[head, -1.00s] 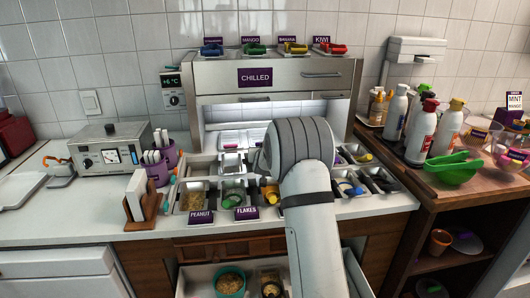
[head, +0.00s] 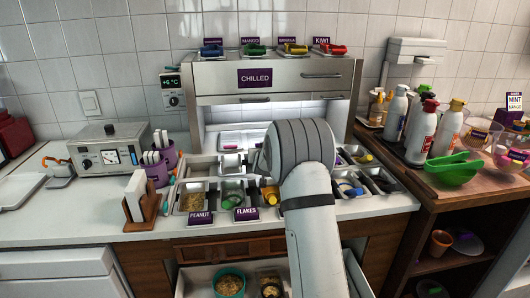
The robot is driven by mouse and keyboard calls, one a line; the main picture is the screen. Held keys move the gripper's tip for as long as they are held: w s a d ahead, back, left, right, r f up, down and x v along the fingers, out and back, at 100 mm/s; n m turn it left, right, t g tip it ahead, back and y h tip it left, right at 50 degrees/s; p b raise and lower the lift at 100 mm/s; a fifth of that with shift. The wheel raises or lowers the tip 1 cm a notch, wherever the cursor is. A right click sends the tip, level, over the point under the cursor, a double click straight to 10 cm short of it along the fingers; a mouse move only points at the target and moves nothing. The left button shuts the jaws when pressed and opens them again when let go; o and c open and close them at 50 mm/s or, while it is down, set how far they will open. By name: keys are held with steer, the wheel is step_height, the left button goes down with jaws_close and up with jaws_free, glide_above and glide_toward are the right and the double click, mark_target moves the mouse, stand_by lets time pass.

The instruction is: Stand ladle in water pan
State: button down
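My arm reaches over the topping bins and its large grey wrist joint hides the middle of them. My gripper is hidden behind it, so its fingers and anything in them do not show. I cannot make out a ladle for certain. A green round thing (head: 233,199) lies in the bin behind the FLAKES label (head: 246,214). A yellow-orange thing (head: 269,193) shows partly beside my arm. A blue thing (head: 351,189) lies in a bin on the right. I cannot tell which container is the water pan; a pale pan (head: 231,142) stands at the back of the bins.
The CHILLED cabinet (head: 255,77) stands open behind the bins. An open drawer (head: 197,279) below holds a teal bowl (head: 229,284). A napkin holder (head: 140,197) stands left. The left counter front is clear.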

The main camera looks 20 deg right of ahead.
steer(key=shift+f+b, duration=0.5)
steer(key=shift+b, duration=0.25)
stand_by(0.5)
stand_by(0.3)
steer(key=c, duration=0.7)
jaws_free()
steer(key=shift+r, duration=0.1)
steer(key=shift+r+p, duration=2.65)
steer(key=shift+r, duration=1.3)
